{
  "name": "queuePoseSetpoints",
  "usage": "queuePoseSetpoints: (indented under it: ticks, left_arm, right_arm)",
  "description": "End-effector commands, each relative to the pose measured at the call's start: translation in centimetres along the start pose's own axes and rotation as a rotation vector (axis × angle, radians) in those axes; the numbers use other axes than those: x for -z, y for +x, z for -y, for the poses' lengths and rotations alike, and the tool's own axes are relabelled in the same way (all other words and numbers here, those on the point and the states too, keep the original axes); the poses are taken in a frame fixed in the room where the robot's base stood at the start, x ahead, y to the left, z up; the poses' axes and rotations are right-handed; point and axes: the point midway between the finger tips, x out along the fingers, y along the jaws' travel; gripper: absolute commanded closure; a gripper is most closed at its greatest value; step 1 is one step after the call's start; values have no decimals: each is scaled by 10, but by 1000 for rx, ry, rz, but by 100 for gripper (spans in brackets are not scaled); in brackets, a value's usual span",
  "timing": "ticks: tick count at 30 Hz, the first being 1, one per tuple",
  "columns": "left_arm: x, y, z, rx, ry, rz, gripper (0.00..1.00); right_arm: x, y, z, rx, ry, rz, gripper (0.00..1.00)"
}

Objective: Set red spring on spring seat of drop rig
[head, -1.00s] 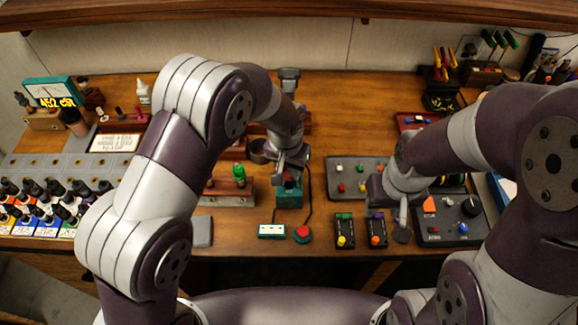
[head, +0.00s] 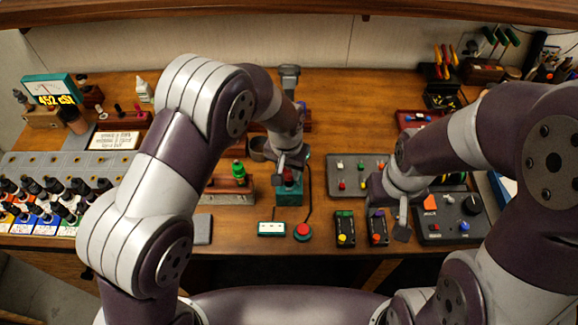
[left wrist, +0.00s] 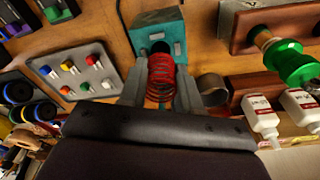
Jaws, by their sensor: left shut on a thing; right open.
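The red spring (left wrist: 161,78) is a coil between the fingers of my left gripper (left wrist: 160,88), which is shut on it. In the head view the red of the spring (head: 288,176) shows just under my left gripper (head: 290,164), at the teal drop rig (head: 289,197). In the left wrist view the rig (left wrist: 157,22) shows a dark round opening beyond the spring's far end. The spring seat is not clear, and I cannot tell whether the spring touches the rig. My right gripper (head: 388,218) is open and empty above the small black boxes.
A grey panel with coloured knobs (head: 352,183) lies to the right.

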Motion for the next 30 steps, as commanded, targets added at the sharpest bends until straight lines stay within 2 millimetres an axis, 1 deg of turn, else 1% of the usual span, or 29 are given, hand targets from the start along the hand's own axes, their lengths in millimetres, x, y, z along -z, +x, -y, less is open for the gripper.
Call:
queuePoseSetpoints:
  ticks: [24,30]
  left_arm:
    - [-3,25,0,0,0,0,96]
    - [-3,28,0,0,0,-1,96]
  right_arm:
    - [-2,17,0,0,0,0,57]
    - [-2,18,0,0,0,0,57]
